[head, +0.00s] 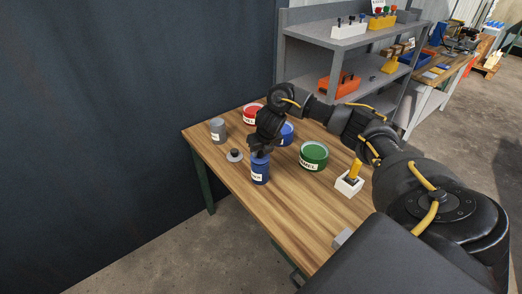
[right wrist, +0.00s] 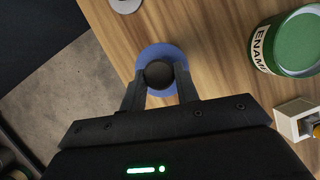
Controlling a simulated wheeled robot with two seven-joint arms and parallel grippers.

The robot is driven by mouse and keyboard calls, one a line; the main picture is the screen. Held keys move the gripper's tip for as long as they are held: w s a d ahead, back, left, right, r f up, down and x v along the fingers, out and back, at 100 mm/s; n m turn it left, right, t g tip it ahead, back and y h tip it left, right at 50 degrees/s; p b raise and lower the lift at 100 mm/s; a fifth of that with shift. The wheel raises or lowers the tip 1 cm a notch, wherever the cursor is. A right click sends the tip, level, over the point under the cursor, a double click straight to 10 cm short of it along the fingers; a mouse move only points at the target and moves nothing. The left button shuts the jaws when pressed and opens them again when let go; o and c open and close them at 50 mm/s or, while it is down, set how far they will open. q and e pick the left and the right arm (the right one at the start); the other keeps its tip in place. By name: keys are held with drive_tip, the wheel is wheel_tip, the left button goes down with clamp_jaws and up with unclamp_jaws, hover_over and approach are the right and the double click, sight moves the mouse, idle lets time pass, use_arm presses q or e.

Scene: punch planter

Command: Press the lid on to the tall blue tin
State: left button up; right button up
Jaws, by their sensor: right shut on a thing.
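The tall blue tin (head: 260,172) stands upright on the wooden table, its label facing me. My right gripper (head: 259,151) is directly above it, pointing down. In the right wrist view the gripper (right wrist: 158,88) is shut on the dark round knob (right wrist: 158,74) of the lid. A blue disc (right wrist: 159,52) shows around the knob, over the tin. The fingers hide the tin's top edge in the head view, so I cannot tell whether the lid sits fully down. My left gripper is not in view.
A grey disc with a dark knob (head: 234,156) lies left of the tin. A grey tin (head: 217,131), red tin (head: 252,114) and another blue tin (head: 287,133) stand behind. A green tin (head: 313,158) and a white holder with a yellow handle (head: 348,184) stand right. The front table is mostly clear.

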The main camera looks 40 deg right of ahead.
idle(0.9)
drive_tip(key=o, duration=1.1)
drive_tip(key=shift+c, duration=0.2)
drive_tip(key=shift+o, duration=0.3)
drive_tip(key=o, duration=0.4)
drive_tip(key=shift+r+p, duration=3.25)
drive_tip(key=shift+r, duration=0.25)
drive_tip(key=shift+c, duration=0.3)
